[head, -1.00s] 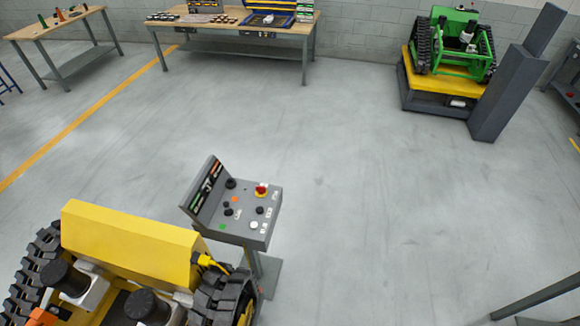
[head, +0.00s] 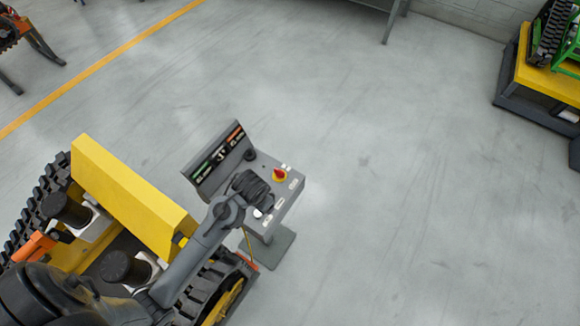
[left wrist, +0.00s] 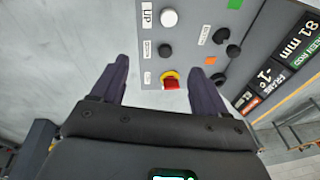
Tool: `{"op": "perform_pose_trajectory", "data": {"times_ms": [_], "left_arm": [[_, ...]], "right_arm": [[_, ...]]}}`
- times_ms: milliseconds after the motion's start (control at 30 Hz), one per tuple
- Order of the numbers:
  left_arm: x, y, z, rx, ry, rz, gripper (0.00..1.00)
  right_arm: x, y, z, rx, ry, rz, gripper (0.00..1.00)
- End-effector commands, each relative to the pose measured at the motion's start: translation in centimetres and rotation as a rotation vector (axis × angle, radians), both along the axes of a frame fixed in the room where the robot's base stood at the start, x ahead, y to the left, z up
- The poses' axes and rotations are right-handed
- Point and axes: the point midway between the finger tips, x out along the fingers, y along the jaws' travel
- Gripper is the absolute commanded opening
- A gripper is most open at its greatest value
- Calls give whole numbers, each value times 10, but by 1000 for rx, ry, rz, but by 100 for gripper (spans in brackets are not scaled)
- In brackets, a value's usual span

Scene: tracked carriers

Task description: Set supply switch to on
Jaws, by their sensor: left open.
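The control panel (head: 282,202) is a grey box on a stand with a tilted display at its back. A red knob on a yellow base (head: 279,175), likely the supply switch, is on its top face. It also shows in the left wrist view (left wrist: 170,80); its label is too small to read. My left gripper (head: 252,188) is over the panel, left of the red knob in the head view, hiding several controls. In the left wrist view the open fingers (left wrist: 160,66) appear on either side of the red knob, with nothing between them gripped. My right gripper is out of view.
A tracked yellow carrier (head: 130,195) stands left of the panel. Open floor lies to the right.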

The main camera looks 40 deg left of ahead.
Motion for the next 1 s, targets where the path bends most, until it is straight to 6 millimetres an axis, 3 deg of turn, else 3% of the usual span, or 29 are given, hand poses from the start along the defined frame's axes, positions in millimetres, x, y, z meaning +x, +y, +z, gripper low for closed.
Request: {"op": "perform_pose_trajectory", "data": {"times_ms": [33,200,300,500,767,1000], "left_arm": [[18,9,-12,3,9,17,74],[76,41,-36,-5,62,74,74],[111,56,-43,-30,96,103,74],[158,69,-44,-92,153,131,74],[180,71,-41,-134,184,134,74],[181,71,-66,-137,188,134,74]], "right_arm": [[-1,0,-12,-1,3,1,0],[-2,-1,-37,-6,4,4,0],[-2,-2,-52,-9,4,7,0],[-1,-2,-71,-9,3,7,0],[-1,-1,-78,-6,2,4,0],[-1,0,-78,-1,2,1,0]]}}
